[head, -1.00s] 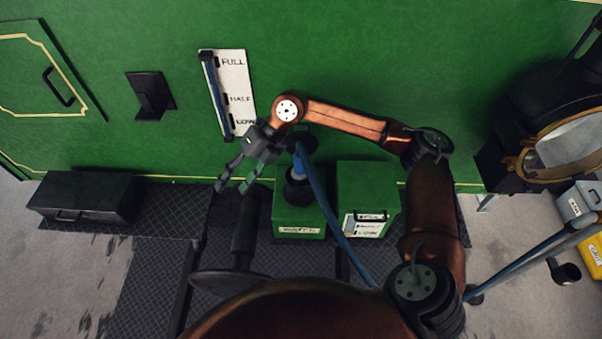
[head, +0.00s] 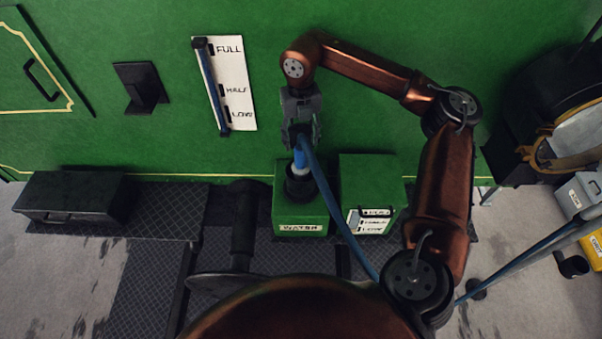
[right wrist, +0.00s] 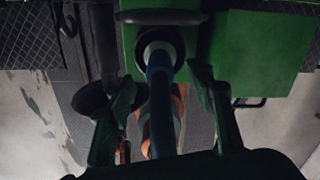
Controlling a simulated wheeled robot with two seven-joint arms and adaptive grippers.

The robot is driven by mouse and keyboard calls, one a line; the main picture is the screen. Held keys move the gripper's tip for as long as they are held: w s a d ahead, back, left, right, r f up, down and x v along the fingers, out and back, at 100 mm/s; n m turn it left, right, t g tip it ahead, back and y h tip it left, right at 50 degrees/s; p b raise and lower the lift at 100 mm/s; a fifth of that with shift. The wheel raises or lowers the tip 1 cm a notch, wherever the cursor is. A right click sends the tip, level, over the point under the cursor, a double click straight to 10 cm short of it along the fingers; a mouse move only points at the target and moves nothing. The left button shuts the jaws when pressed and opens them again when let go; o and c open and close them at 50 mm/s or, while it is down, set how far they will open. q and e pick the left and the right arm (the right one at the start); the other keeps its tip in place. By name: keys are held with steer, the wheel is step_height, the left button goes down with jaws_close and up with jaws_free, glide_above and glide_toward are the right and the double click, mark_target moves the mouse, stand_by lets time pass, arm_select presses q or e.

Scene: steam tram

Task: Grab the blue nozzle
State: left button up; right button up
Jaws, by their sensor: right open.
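The blue nozzle (head: 299,159) sits upright in the black round opening on top of the green box labelled WATER (head: 301,226). A blue hose (head: 335,212) runs from its top down to the lower right. My right gripper (head: 302,140) is open, pointing down right above the nozzle. In the right wrist view the nozzle (right wrist: 158,69) lies between the two spread fingers, with a gap at each side. Whether a finger touches it is hard to tell. My left gripper is not in view.
A second green box (head: 366,176) with a small label panel stands to the right. The green tram wall with a FULL/HALF/LOW gauge (head: 225,84) rises behind. A dark box (head: 70,196) lies at the left. A round dark boiler (head: 540,110) is at the right.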

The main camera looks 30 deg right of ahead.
mark_target(301, 147)
steer(key=f, duration=0.1)
steer(key=f+p, duration=0.1)
steer(key=f, duration=0.2)
steer(key=shift+s+a+f, duration=0.1)
steer(key=shift+s+f, duration=0.05)
steer(key=shift+s, duration=0.1)
steer(key=shift+f, duration=0.5)
steer(key=shift+c, duration=0.9)
jaws_close()
steer(key=shift+w+r, duration=0.1)
